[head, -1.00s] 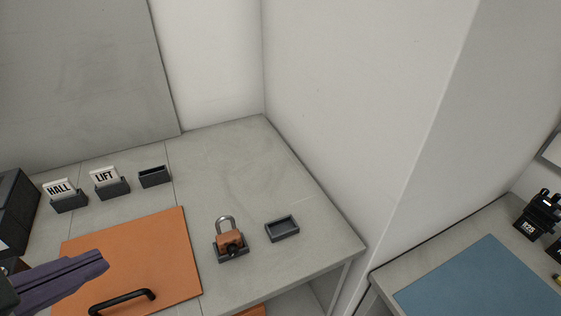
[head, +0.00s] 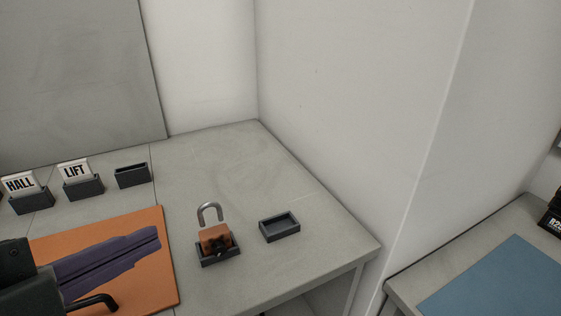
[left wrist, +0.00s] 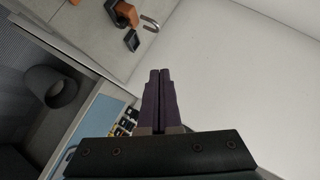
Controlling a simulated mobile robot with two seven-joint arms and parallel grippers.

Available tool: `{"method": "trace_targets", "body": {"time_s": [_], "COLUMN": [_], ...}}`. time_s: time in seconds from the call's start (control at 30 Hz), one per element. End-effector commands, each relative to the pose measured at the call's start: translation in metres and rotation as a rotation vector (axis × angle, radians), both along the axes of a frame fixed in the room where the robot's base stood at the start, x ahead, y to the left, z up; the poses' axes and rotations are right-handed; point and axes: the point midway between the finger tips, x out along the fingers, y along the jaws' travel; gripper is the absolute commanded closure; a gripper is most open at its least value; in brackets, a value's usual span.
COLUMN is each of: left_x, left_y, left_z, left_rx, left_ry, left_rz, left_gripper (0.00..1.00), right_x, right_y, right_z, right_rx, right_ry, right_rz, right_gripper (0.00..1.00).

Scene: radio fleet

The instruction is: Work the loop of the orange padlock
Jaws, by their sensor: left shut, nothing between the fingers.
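The orange padlock (head: 215,238) sits upright in a dark holder (head: 219,258) near the table's right side. A black knob is on its front. Its grey metal loop (head: 209,211) stands raised above the body, and one leg looks clear of it. The loop also shows in the left wrist view (left wrist: 150,22), at the top. My left gripper (head: 156,237), with purple fingers, is shut and empty. It is over the orange mat, left of the padlock and apart from it. My right gripper is not in view.
An empty dark tray (head: 279,227) is right of the padlock. HALL (head: 21,186) and LIFT (head: 75,171) signs stand in holders, with an empty holder (head: 132,175) beside them. The orange mat (head: 150,280) has a black handle (head: 95,303). A blue mat (head: 500,280) lies on another table.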

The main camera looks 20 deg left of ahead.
Motion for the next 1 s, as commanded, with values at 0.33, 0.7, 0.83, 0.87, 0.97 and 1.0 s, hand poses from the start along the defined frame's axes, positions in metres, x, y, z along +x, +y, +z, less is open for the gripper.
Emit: {"method": "trace_targets", "body": {"time_s": [0.33,0.7,0.83,0.87,0.97,1.0], "left_x": [0.043,0.102,0.109,0.11,0.112,0.113], "left_y": [-0.001,0.01,0.019,0.02,0.023,0.024], "left_z": [-0.017,-0.05,-0.058,-0.059,-0.061,-0.061], "left_rx": [-0.002,0.002,0.0,0.001,-0.001,-0.001], "left_ry": [-0.004,0.001,0.0,0.001,0.0,0.0], "left_rz": [0.001,0.0,-0.002,-0.001,-0.001,-0.001], "left_gripper": [1.0,1.0,1.0,1.0,1.0,1.0], "right_x": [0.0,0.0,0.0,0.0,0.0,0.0], "right_y": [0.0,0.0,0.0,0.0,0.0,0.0], "right_z": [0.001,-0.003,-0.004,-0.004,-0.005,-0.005], "right_rx": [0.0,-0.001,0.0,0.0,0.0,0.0], "right_ry": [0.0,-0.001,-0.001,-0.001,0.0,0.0], "right_rz": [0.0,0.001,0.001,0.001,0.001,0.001], "right_gripper": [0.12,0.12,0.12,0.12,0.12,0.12]}}
